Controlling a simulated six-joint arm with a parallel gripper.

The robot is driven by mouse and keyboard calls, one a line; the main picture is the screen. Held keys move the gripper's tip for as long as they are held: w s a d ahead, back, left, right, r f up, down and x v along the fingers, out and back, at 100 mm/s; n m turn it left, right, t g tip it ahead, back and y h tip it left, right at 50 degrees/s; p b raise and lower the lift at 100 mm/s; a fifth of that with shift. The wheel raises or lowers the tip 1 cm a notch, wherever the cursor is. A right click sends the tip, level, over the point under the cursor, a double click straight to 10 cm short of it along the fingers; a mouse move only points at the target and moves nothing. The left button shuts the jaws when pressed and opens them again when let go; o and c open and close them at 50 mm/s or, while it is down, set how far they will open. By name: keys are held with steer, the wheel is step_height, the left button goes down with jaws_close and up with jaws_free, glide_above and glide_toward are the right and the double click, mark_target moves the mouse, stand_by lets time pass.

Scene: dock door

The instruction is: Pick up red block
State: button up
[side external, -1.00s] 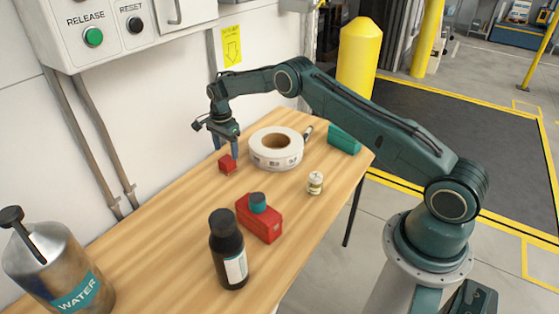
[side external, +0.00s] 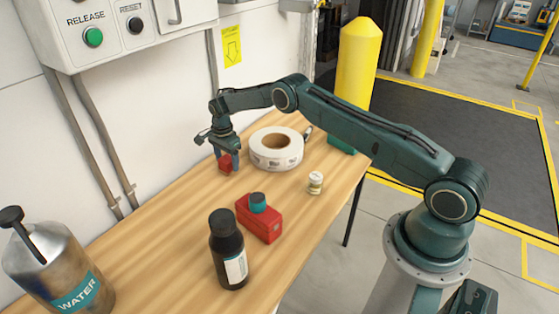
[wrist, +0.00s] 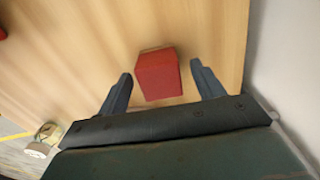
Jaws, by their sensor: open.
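The red block (side external: 225,163) is a small cube on the wooden table, left of the label roll. My gripper (side external: 228,163) is low over the table at the block, pointing down. In the wrist view the red block (wrist: 159,74) sits between the two finger tips of my gripper (wrist: 161,76), with a gap on each side. The fingers are open and hold nothing. In the side view a finger partly covers the block.
A white label roll (side external: 266,162) stands close to the right of my gripper. A small jar (side external: 315,183), a red box with a teal cap (side external: 262,222), a black bottle (side external: 226,255) and a water can (side external: 50,270) stand nearer the camera. The wall is behind.

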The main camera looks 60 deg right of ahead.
mark_target(227, 159)
steer(key=shift+c, duration=0.2)
steer(key=c, duration=1)
steer(key=shift+r, duration=0.15)
steer(key=shift+c, duration=0.2)
steer(key=shift+r, duration=4.9)
